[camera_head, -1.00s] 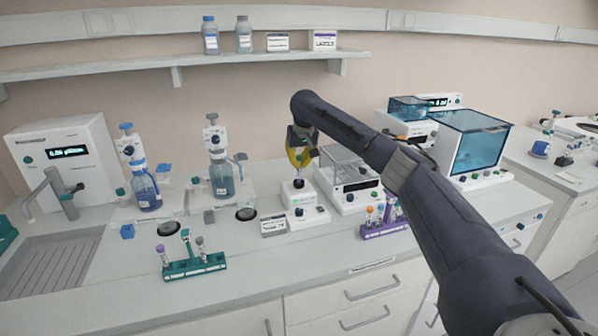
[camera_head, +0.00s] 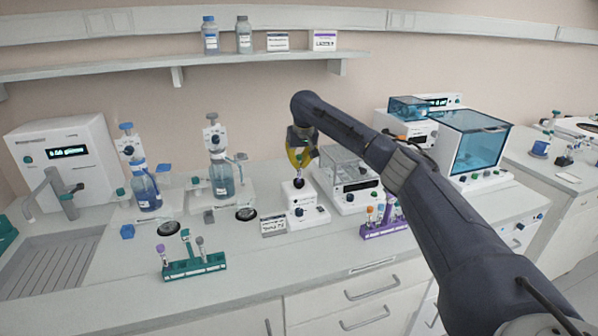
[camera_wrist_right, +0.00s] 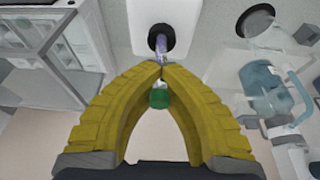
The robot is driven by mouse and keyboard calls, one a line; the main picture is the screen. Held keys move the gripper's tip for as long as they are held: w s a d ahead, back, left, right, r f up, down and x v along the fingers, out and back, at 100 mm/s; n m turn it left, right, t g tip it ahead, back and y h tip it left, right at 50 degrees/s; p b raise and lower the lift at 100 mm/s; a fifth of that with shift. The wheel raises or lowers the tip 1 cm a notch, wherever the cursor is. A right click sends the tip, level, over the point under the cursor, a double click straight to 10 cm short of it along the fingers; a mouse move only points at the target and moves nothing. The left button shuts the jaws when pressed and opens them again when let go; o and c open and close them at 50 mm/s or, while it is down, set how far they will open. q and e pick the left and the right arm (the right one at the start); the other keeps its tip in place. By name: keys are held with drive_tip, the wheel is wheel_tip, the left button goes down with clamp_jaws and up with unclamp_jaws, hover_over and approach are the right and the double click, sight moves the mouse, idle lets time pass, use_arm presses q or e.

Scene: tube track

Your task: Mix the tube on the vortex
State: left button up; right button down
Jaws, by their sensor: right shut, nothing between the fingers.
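The vortex (camera_head: 298,200) is a small white mixer with a black cup on top, near the middle of the bench. In the right wrist view, the end of a purplish tube (camera_wrist_right: 161,42) sits in the black cup of the vortex (camera_wrist_right: 140,28). My right gripper (camera_head: 299,168) points down just above the cup. In the wrist view, its yellow fingertips (camera_wrist_right: 161,66) meet at the tube. A round green piece shows between the fingers; I cannot tell for sure that it is the tube's cap. My left gripper is not in view.
A teal rack (camera_head: 195,267) with several tubes stands at front left, and a purple rack (camera_head: 384,229) at right. A white device with a clear lid (camera_head: 345,165) is close to the right of the vortex. Dispenser bottles stand left. The front bench strip is clear.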

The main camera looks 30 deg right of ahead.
sight(299, 170)
drive_tip(key=shift+f, duration=1.5)
idle(6.5)
